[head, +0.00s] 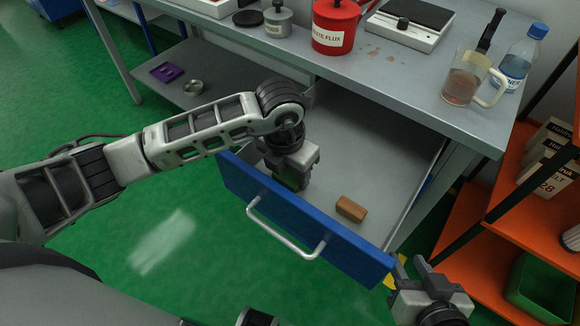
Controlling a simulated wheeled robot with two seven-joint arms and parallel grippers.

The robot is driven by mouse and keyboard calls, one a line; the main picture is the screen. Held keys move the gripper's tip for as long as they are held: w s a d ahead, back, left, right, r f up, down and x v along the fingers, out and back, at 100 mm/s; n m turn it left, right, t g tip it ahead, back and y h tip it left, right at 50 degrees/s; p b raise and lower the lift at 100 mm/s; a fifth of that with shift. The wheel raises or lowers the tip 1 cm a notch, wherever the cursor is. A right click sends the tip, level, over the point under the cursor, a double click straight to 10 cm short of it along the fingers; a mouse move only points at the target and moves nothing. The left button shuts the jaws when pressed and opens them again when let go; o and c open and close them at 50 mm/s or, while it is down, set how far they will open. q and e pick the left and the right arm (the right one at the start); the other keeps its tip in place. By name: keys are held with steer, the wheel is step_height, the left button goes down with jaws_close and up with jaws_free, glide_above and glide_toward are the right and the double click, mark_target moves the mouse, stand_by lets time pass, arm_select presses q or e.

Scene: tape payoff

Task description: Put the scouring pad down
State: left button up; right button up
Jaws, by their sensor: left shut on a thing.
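My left gripper (294,176) reaches down into the open drawer (392,180) just behind its blue front. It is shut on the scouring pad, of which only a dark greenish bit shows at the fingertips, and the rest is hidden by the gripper. I cannot tell whether the pad touches the drawer floor. My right gripper (410,268) is at the lower right, outside the drawer near its right front corner. Its fingers are apart and nothing shows between them.
A brown block (351,209) lies in the drawer, right of my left gripper. The drawer front (300,222) has a metal handle (285,240). The grey bench (400,80) above holds a red pot (335,27), a scale (408,24), a glass mug (464,78) and a bottle (518,60). Orange shelves (470,235) stand right.

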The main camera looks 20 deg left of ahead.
mark_target(285, 179)
arm_select(q)
steer(key=shift+f, duration=0.1)
steer(key=shift+f, duration=0.15)
steer(key=o, duration=1)
steer(key=shift+o, duration=0.2)
steer(key=shift+r, duration=0.55)
step_height(285, 179, up, 11)
steer(key=s, duration=0.1)
steer(key=shift+s+a+r, duration=0.2)
steer(key=shift+a, duration=0.05)
